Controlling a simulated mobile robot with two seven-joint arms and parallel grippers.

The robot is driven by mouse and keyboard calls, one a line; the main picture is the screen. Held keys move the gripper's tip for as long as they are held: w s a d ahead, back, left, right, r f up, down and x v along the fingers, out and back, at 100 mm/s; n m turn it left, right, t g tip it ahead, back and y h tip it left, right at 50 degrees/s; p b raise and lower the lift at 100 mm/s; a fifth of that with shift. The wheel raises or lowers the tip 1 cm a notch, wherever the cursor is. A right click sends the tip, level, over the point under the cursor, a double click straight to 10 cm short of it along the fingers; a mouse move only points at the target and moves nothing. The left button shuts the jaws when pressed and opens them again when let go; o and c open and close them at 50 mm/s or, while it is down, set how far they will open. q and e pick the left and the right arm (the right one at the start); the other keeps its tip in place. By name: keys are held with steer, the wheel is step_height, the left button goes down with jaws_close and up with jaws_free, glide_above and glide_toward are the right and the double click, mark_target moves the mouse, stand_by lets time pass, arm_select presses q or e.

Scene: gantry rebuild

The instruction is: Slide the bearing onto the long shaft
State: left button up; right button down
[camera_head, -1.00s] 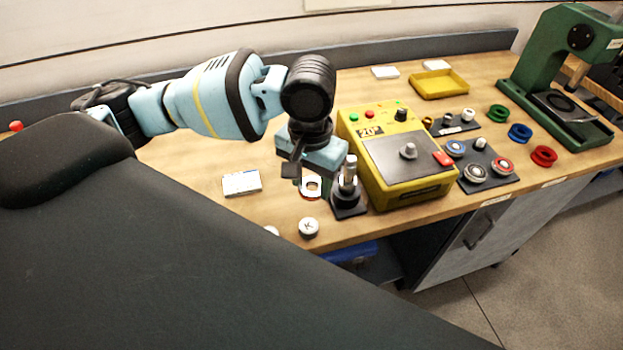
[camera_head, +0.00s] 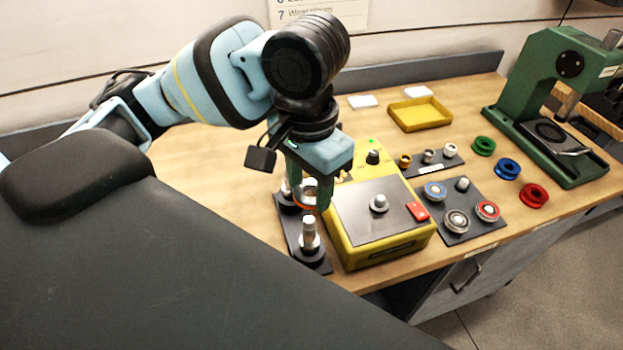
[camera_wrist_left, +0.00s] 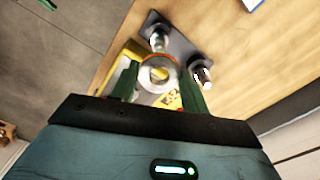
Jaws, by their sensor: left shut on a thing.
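The bearing, a silvery ring with an orange-red edge (camera_head: 309,193), is between the fingers of my left gripper (camera_head: 308,190). The ring also shows in the left wrist view (camera_wrist_left: 158,73), between the green fingertips. Two upright metal shafts stand on a dark base plate (camera_head: 292,225). The near shaft (camera_head: 309,232) is in full view, in front of the bearing. The far shaft (camera_head: 285,188) is partly hidden by the gripper. In the left wrist view the shafts (camera_wrist_left: 157,40) and (camera_wrist_left: 203,75) both lie outside the ring's hole. I cannot tell which is longer. My right gripper is out of view.
A yellow box with a knob (camera_head: 380,225) stands close to the right of the base plate. Beyond it lie dark trays of round parts (camera_head: 465,230), coloured rings (camera_head: 508,169), a yellow tray (camera_head: 420,115) and a green press (camera_head: 555,100).

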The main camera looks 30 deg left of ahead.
mark_target(308, 221)
arm_select(q)
steer(key=shift+s, duration=0.35)
steer(key=shift+w+f, duration=0.1)
steer(key=shift+f, duration=0.25)
steer(key=shift+f, duration=3.05)
steer(key=o, duration=1.1)
steer(key=shift+r, duration=3.95)
